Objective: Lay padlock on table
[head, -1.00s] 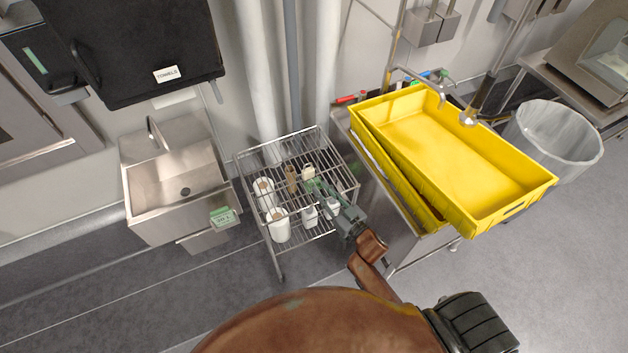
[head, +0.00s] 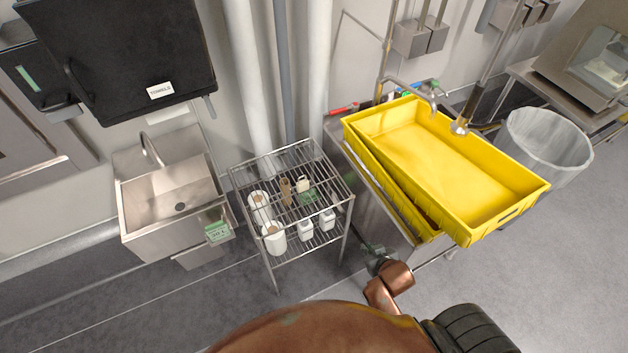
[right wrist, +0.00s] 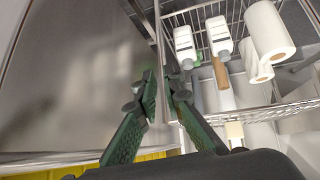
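A wire rack table (head: 247,176) stands between the sink and the yellow trays. On it is a small cream object (head: 303,184), which looks like a padlock, though it is too small to be sure. It seems to show in the right wrist view too (right wrist: 235,131). My right gripper (head: 364,244) is low beside the rack's right front corner, away from the cream object. In the right wrist view its green fingers (right wrist: 161,85) are apart with nothing held between them; a metal post shows in line with the gap. My left gripper is not in view.
White rolls (head: 273,239), a brown item (head: 286,190), a green item (head: 308,194) and white bottles (head: 327,220) are on the rack's levels. A steel sink (head: 130,210) is left; yellow trays (head: 500,180) and a grey bin (head: 550,150) are right.

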